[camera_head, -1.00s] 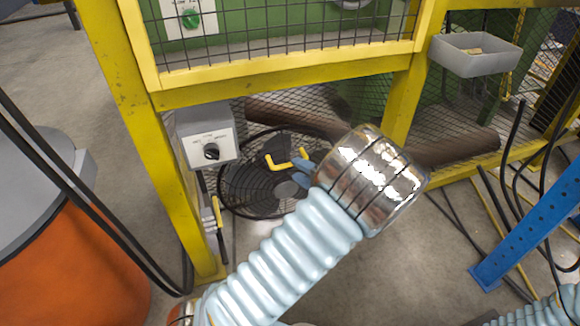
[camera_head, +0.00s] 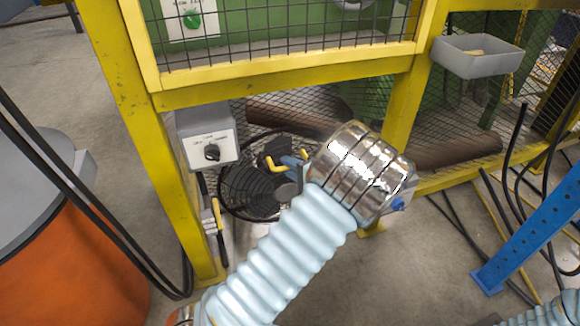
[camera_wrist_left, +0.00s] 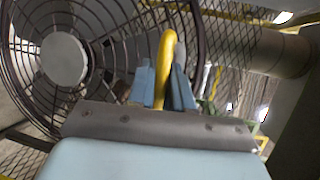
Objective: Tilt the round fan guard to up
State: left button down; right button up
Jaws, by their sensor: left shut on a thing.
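The round fan guard (camera_head: 248,192) is a black wire cage low behind the yellow frame in the head view, partly hidden by my left arm. In the left wrist view the guard (camera_wrist_left: 100,30) fills the left side, with its grey hub (camera_wrist_left: 64,59) facing the camera. A yellow handle (camera_head: 279,166) sticks out by the guard. My left gripper (camera_head: 298,165) is at this handle. In the left wrist view its blue fingers (camera_wrist_left: 162,88) are shut on the yellow handle (camera_wrist_left: 166,50), one on each side. My right gripper is out of view.
A grey control box (camera_head: 208,150) with a black knob hangs on the yellow post left of the fan. A yellow beam (camera_head: 290,82) crosses above. Brown pipes (camera_head: 455,152) lie behind. An orange drum (camera_head: 70,260) stands left, a blue stand (camera_head: 530,230) right.

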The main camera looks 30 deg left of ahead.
aim_at(284, 150)
pick_arm(q)
jog(key=shift+a+r, duration=0.1)
jog(key=shift+r, duration=0.1)
jog(key=w+a+r+h+p, duration=0.1)
jog(key=p, duration=0.1)
jog(key=w+a+r+g+h+p, duration=0.1)
jog(key=p, duration=0.1)
jog(key=shift+w+a+r+m+p, duration=0.2)
jog(key=shift+a+m+p, duration=0.1)
jog(key=shift+a+p, duration=0.1)
jog(key=shift+w+a+r+g+h+p, duration=0.1)
jog(key=shift+w+a+g+h+p, duration=0.2)
jog(key=shift+w+a+h+p, duration=0.15)
jog(key=shift+w+a+f+b, duration=0.35)
jog(key=shift+w+a+b, duration=0.05)
jog(key=shift+a, duration=0.1)
jog(key=shift+w+a, duration=0.25)
jog(key=shift+a+r, duration=0.1)
jog(key=shift+r, duration=0.15)
jog(key=c, duration=1.1)
grip_release()
